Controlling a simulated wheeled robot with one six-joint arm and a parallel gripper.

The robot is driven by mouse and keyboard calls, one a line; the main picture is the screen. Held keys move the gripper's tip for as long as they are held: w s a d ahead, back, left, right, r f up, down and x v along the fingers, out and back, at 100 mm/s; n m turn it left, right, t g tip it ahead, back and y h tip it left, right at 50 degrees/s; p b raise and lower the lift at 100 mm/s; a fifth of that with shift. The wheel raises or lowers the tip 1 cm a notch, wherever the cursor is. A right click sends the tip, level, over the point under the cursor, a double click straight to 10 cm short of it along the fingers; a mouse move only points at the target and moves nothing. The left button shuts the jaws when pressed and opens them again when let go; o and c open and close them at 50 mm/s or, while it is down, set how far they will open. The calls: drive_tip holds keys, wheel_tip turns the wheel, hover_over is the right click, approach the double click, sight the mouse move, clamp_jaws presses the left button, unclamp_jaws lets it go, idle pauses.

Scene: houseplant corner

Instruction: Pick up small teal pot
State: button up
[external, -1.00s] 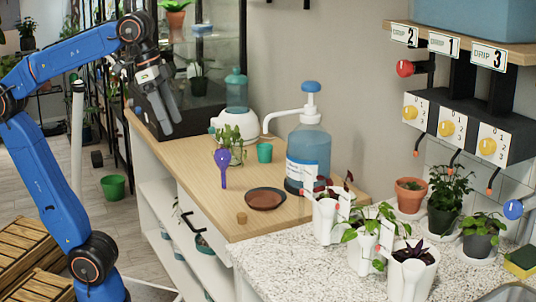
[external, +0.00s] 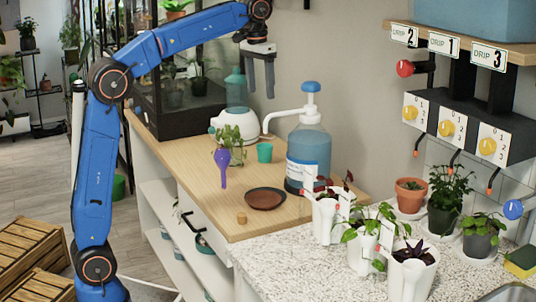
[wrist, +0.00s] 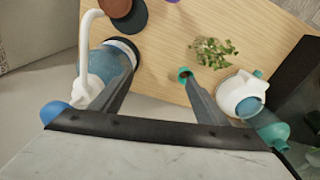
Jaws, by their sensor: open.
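The small teal pot (external: 264,153) stands upright on the wooden counter, between the plant cutting in a glass and the large blue pump bottle. My gripper (external: 261,92) is open and empty, pointing down, well above the counter and over the area of the pot. In the wrist view the teal pot (wrist: 183,74) shows at the tip of the right finger, which partly covers it. The space between the fingers (wrist: 158,74) shows bare counter and its edge.
The blue pump bottle (external: 308,155) stands right of the pot. The white appliance (external: 227,122) with a teal bottle (external: 236,90) is behind it. The plant cutting (external: 231,140) and purple item (external: 222,168) are left; a brown saucer (external: 265,199) lies in front.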

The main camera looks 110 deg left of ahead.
drive_tip(key=s+a+f+n, duration=0.1)
drive_tip(key=s+a+f, duration=0.1)
drive_tip(key=a, duration=0.5)
drive_tip(key=s+a+f+n, duration=0.1)
drive_tip(key=a+f, duration=0.1)
drive_tip(key=a, duration=0.5)
hover_over(265, 153)
drive_tip(key=s+a, duration=0.1)
drive_tip(key=a, duration=0.2)
drive_tip(key=shift+n+g+h, duration=0.3)
wheel_tip(265, 153, down, 17)
drive_tip(key=shift+s+f, duration=0.15)
drive_tip(key=shift+w+d+f, duration=0.1)
drive_tip(key=shift+f, duration=1.2)
drive_tip(key=shift+w+d+f, duration=0.1)
drive_tip(key=shift+f, duration=1.2)
drive_tip(key=c, duration=1.1)
